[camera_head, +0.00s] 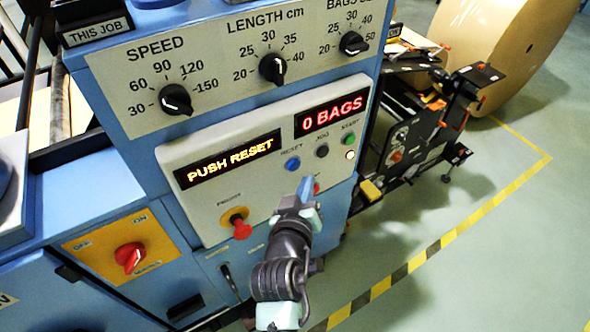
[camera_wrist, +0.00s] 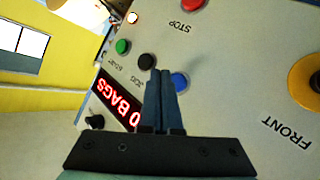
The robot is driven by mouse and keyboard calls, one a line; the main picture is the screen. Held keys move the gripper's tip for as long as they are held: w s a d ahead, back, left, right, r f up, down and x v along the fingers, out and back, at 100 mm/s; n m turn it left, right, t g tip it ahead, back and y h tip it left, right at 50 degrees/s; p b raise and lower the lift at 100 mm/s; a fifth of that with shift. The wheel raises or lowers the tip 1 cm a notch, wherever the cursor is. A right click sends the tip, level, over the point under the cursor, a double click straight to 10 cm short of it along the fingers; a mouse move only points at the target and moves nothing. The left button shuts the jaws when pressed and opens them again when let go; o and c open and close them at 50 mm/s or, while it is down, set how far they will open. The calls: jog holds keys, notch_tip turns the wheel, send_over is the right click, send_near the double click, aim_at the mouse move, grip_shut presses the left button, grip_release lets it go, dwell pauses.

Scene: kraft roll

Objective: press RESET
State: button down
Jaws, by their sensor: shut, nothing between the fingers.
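The blue RESET button (camera_head: 292,163) sits on the pale control panel (camera_head: 215,205), left of the black JOG button (camera_head: 322,151). It is in clear view from the head camera. My gripper (camera_head: 306,188) is shut and empty, a little below and right of RESET in that view. In the wrist view, RESET (camera_wrist: 180,82) shows just right of my closed fingertips (camera_wrist: 162,72), which cover part of its left edge. JOG (camera_wrist: 146,62) is near the tips on the other side. I cannot tell how far the tips are from the panel; no press shows.
A lit display (camera_head: 228,160) reads PUSH RESET; another (camera_head: 332,113) reads 0 BAGS. A green START button (camera_head: 348,138) and a red STOP button (camera_wrist: 192,4) are nearby. A red mushroom knob (camera_head: 240,225) juts out lower left. Three dials line the upper panel.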

aim_at(300, 165)
jog(key=shift+w+a, duration=0.55)
jog(key=shift+w, duration=0.2)
jog(key=shift+b, duration=0.3)
dwell(1.3)
jog(key=shift+w+a, duration=0.25)
jog(key=shift+w, duration=0.1)
jog(key=shift+w+a+b, duration=0.3)
jog(key=shift+w+b, duration=0.05)
jog(key=shift+b, duration=0.1)
dwell(0.8)
jog(key=shift+s+r, duration=0.1)
jog(key=shift+s+d+p, duration=0.4)
jog(key=shift+s+d, duration=0.1)
jog(key=shift+s, duration=0.1)
jog(key=shift+s+d+p, duration=0.6)
jog(key=shift+s+d, duration=0.15)
jog(key=shift+s, duration=0.25)
jog(key=shift+s+d+p, duration=0.6)
jog(key=shift+s+d, duration=0.15)
jog(key=shift+s, duration=0.25)
